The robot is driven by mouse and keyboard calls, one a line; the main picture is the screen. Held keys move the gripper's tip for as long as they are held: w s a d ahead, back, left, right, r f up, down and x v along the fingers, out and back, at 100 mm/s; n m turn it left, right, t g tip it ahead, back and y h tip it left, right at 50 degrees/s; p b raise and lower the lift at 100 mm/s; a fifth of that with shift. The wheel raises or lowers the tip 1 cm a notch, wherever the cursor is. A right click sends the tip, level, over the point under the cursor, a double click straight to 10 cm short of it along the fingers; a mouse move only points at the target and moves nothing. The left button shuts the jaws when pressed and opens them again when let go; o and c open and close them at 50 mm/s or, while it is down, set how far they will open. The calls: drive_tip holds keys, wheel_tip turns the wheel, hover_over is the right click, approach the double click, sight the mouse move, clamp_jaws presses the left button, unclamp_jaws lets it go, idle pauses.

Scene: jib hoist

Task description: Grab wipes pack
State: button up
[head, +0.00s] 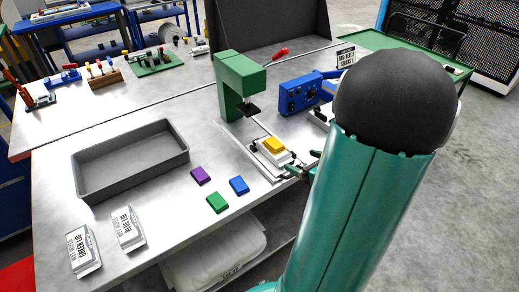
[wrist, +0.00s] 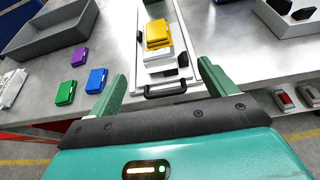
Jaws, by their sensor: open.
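A yellow block (head: 273,145) sits on a white base on the slide plate at the foot of the green stand. It also shows in the wrist view (wrist: 158,33), ahead of my gripper. Small purple (head: 200,175), blue (head: 239,185) and green (head: 217,202) blocks lie loose on the grey table. Two white labelled packs (head: 128,228) (head: 83,250) lie at the table's front left; one reads "BLUE LID", the other "GREEN LID". I cannot tell for certain which object is the wipes pack. My gripper (wrist: 160,85) is open, its fingers on either side of a black handle and apart from the yellow block.
A grey open tray (head: 130,160) stands on the left of the table. The green stand (head: 240,85) rises behind the slide, with a blue control box (head: 300,95) to its right. The table's front edge is close.

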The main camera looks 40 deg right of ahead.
sight(281, 153)
drive_tip(key=x, duration=0.7)
drive_tip(key=shift+w+d+f, duration=0.1)
drive_tip(key=shift+w+f, duration=0.15)
drive_tip(key=shift+w, duration=0.05)
drive_tip(key=x, duration=0.5)
drive_tip(key=shift+w+a+f, duration=0.25)
drive_tip(key=shift+w, duration=0.1)
drive_tip(key=c, duration=1.1)
